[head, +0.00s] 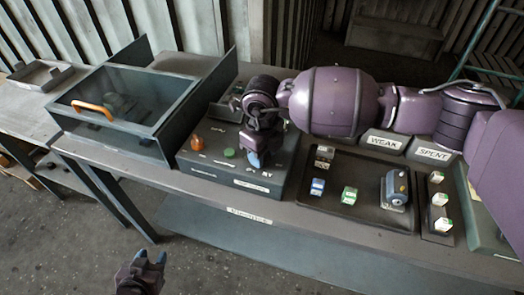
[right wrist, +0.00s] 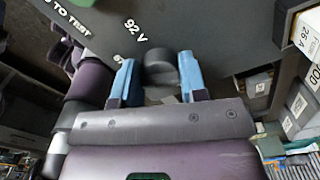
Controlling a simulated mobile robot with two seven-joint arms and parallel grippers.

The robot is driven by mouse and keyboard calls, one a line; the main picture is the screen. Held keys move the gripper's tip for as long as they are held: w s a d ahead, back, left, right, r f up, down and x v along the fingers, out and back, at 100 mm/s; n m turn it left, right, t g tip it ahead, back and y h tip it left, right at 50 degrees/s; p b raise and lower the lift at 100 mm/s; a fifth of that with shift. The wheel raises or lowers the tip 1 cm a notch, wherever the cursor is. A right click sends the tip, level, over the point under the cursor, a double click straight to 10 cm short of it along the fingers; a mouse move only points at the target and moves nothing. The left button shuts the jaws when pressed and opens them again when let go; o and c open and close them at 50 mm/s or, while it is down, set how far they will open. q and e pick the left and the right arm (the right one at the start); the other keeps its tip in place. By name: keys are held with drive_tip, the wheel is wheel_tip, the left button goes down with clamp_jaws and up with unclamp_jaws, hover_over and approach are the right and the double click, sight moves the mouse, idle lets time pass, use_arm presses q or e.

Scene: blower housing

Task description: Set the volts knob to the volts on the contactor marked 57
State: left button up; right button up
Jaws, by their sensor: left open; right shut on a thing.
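The volts knob (right wrist: 160,66) is a dark round knob on the grey test panel, with "92 V" printed nearby in the right wrist view. My right gripper (right wrist: 156,82) has its blue fingers on either side of the knob and is shut on it. In the head view my right gripper (head: 254,157) reaches down at the panel's (head: 285,178) front right and hides the knob. My left gripper (head: 148,258) is open and empty, low in front of the table. Small contactors stand in the dark tray, including a blue-and-white one (head: 317,187) and a green-and-white one (head: 349,195). No 57 is legible.
An orange button (head: 197,142) and a green button (head: 229,153) sit on the panel. A clear-topped box with an orange handle (head: 92,110) stands left. A grey device (head: 395,190) sits in the tray (head: 340,213). Bins marked WEAK (head: 383,141) and SPENT (head: 432,153) stand behind.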

drive_tip(key=shift+r+m, duration=0.1)
drive_tip(key=shift+m, duration=0.6)
drive_tip(key=o, duration=0.8)
drive_tip(key=shift+o, duration=0.5)
wheel_tip(320, 180, up, 11)
